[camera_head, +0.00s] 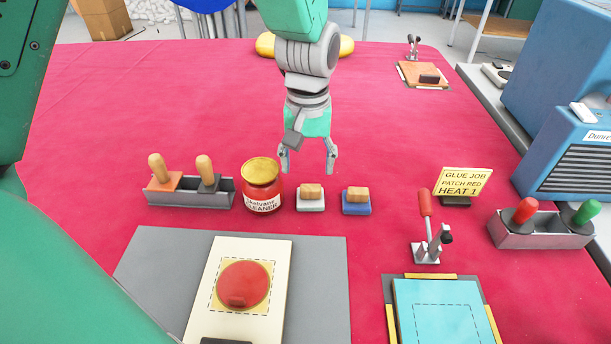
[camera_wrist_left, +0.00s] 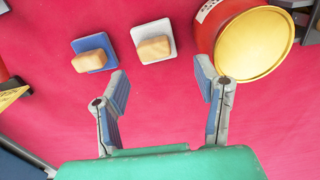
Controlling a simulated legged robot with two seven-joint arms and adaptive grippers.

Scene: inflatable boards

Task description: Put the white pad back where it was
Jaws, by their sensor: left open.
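The white pad (camera_head: 311,203), a white base with a wooden block grip, rests on the red table cloth between the red solvent cleaner jar (camera_head: 262,186) and the blue pad (camera_head: 356,207). My left gripper (camera_head: 308,160) is open and empty, fingers pointing down, above the cloth on the far side of the white pad. In the left wrist view the white pad (camera_wrist_left: 142,33) lies beyond the open fingers (camera_wrist_left: 160,80), with the blue pad (camera_wrist_left: 94,62) to its left and the jar (camera_wrist_left: 256,45) to its right. My right gripper is not in view.
A grey holder (camera_head: 162,199) with wooden-handled tools stands left of the jar. In front lie a grey mat (camera_head: 325,265) bearing a cream board with a red disc, and a turquoise board (camera_head: 420,296). A toggle clamp (camera_head: 427,248) and sign (camera_head: 463,182) stand right.

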